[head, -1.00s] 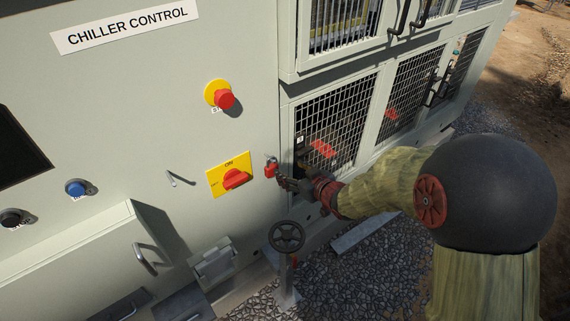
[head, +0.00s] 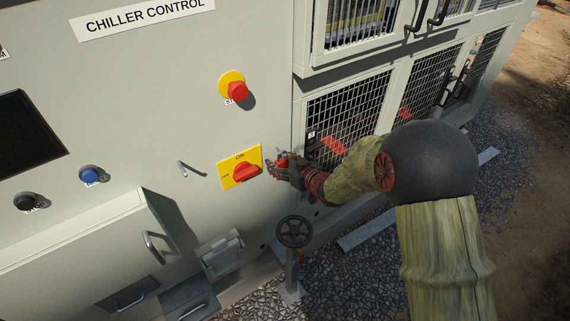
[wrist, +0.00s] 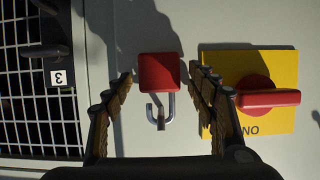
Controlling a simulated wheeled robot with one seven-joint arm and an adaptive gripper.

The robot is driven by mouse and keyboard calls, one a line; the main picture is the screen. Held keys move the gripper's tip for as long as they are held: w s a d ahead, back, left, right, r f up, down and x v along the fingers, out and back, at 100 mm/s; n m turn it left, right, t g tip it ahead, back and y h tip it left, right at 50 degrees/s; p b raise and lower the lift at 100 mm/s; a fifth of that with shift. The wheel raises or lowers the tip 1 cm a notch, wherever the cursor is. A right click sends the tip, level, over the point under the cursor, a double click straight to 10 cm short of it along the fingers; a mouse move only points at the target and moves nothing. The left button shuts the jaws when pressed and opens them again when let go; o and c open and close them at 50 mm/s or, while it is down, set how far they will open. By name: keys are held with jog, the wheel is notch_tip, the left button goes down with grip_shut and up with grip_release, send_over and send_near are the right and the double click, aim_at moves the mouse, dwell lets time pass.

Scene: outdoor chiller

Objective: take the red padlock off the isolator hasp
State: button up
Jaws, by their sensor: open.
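The red padlock (wrist: 159,72) shows in the wrist view between the two open fingers of my gripper (wrist: 160,84), with a gap on each side. Its silver shackle (wrist: 168,108) passes at a small metal piece, the hasp (wrist: 159,117), on the pale panel. In the head view my gripper (head: 277,169) is at the panel, right of the yellow isolator plate, and mostly hides the padlock (head: 282,161). The isolator's red handle (wrist: 268,98) lies right of the fingers in the wrist view; it also shows in the head view (head: 245,172).
A mesh door (head: 345,112) is just right of my gripper in the head view. A red emergency button (head: 237,91) is above. A handwheel (head: 294,231) stands below on a post. A thin handle (head: 190,169) sticks out left of the isolator plate.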

jog(key=c, duration=1.5)
grip_shut()
